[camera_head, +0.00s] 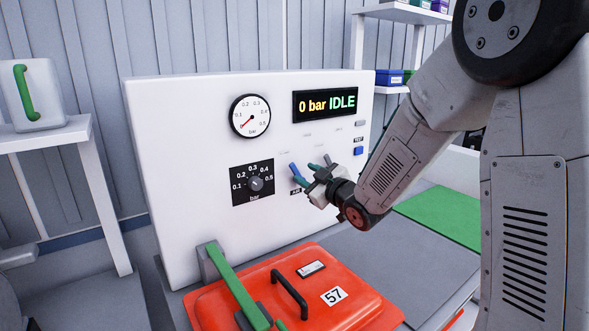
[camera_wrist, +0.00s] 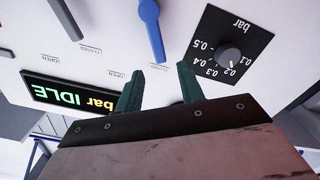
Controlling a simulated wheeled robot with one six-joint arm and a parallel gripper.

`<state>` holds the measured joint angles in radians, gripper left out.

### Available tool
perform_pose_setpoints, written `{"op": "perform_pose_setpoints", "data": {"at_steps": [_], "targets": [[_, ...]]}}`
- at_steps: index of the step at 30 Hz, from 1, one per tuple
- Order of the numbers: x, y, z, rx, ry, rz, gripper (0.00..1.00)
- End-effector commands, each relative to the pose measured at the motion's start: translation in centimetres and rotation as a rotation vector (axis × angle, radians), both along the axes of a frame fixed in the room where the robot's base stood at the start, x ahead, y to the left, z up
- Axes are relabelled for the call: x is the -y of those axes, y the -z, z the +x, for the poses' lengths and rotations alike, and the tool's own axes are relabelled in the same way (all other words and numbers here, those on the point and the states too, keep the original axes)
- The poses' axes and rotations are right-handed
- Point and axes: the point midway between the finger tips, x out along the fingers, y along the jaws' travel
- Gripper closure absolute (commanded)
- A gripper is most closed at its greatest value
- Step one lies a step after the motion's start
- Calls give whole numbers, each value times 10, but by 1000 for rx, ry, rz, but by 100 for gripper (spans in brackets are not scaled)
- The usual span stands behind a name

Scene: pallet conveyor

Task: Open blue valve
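The blue valve (camera_head: 295,171) is a lever handle on the white panel (camera_head: 180,130), beside the dial. My gripper (camera_head: 308,175) is in front of the panel, close to the lever. In the wrist view its two green fingers (camera_wrist: 161,80) are apart with nothing between them. The lever lies beyond the fingertips, and I see no contact.
A second, dark lever (camera_wrist: 66,18) is beside the blue one. The panel has a pressure dial (camera_head: 255,184), a gauge (camera_head: 250,116) near zero and a display (camera_head: 325,104) reading "0 bar IDLE". An orange case (camera_head: 240,285) marked 57 lies below, with a green bar (camera_head: 238,285) by it.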

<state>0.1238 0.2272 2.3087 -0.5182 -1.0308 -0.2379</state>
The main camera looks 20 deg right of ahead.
Motion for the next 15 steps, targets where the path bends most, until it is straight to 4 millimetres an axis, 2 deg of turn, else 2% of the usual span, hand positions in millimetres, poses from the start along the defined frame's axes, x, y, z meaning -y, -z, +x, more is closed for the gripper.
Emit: {"op": "perform_pose_setpoints", "data": {"at_steps": [9,15], "targets": [[-17,0,47,0,-1,0,62],[-20,0,59,-2,0,-1,62]]}}
